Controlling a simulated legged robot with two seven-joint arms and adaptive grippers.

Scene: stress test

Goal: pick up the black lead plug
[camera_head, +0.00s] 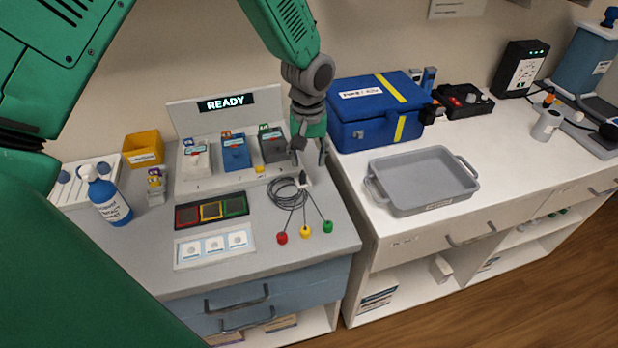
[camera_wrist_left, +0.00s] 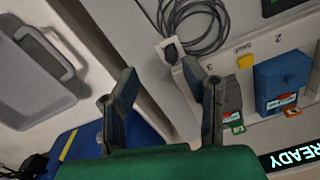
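The black lead plug (camera_head: 303,177) sits in a small pale holder at the top of a coil of grey cable (camera_head: 286,195), near the right edge of the grey worktop. Red, yellow and green ends fan out below the coil. The plug also shows in the left wrist view (camera_wrist_left: 170,51), just beyond the fingertips. My left gripper (camera_head: 309,157) points down above the plug, with its fingers apart and nothing between them. It also shows open in the left wrist view (camera_wrist_left: 160,70). My right gripper is not in view.
Grey, blue and dark modules (camera_head: 236,156) stand left of the gripper under a READY display (camera_head: 226,102). A blue case (camera_head: 371,131) and a grey tray (camera_head: 429,205) are close on the right.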

